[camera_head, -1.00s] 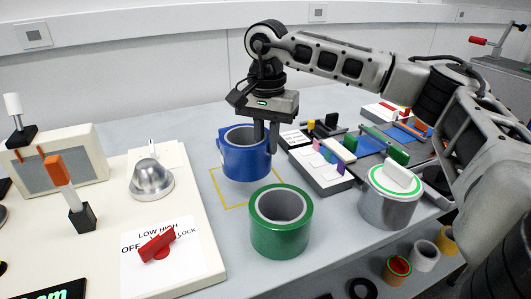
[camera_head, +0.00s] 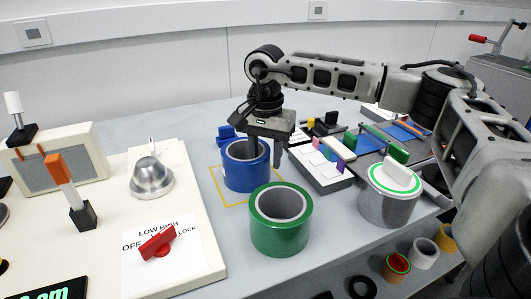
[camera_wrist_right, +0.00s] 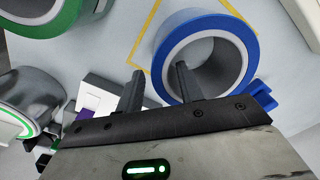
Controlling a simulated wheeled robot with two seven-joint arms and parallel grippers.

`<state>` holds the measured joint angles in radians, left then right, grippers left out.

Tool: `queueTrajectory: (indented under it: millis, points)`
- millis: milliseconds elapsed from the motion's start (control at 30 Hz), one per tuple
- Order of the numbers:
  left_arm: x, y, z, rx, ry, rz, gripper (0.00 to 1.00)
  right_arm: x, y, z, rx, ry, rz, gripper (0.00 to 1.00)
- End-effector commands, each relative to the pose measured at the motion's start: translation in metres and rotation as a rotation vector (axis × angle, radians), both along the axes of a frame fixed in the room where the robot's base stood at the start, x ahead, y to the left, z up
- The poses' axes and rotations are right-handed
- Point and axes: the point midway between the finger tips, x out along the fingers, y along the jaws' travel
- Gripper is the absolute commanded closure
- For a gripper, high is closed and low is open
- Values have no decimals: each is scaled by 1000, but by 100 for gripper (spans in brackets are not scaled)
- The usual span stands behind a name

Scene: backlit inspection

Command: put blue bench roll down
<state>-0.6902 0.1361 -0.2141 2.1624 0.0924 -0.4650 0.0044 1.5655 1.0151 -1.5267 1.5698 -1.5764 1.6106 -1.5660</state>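The blue bench roll (camera_head: 246,176) stands upright on the grey bench, over the back part of a yellow square outline (camera_head: 234,206). It also shows in the right wrist view (camera_wrist_right: 242,33), with its hollow grey core. My right gripper (camera_head: 265,152) is at the roll's right-hand wall. One finger is in the hollow and the other is outside. In the right wrist view the fingers (camera_wrist_right: 160,85) are spread with the wall between them and gaps visible, so the gripper is open. My left gripper is out of view.
A green roll (camera_head: 280,238) stands in front of the blue one. A metal can (camera_head: 388,207) is to the right, and a tray with coloured cards (camera_head: 322,172) behind it. A cream panel (camera_head: 190,245) with switches lies left. A small blue object (camera_head: 227,134) is behind the roll.

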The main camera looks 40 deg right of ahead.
Motion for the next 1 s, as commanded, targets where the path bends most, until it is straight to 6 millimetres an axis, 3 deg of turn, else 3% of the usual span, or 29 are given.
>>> queueTrajectory:
  millis: [333, 733, 1000]
  points:
    - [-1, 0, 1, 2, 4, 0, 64, 1, 0, 12, 1, -4, 0, 63]
    - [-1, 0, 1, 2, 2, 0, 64, 1, 1, 94, 2, -5, 1, 63]
    - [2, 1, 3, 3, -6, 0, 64, 0, 1, 122, 1, -1, 2, 63]
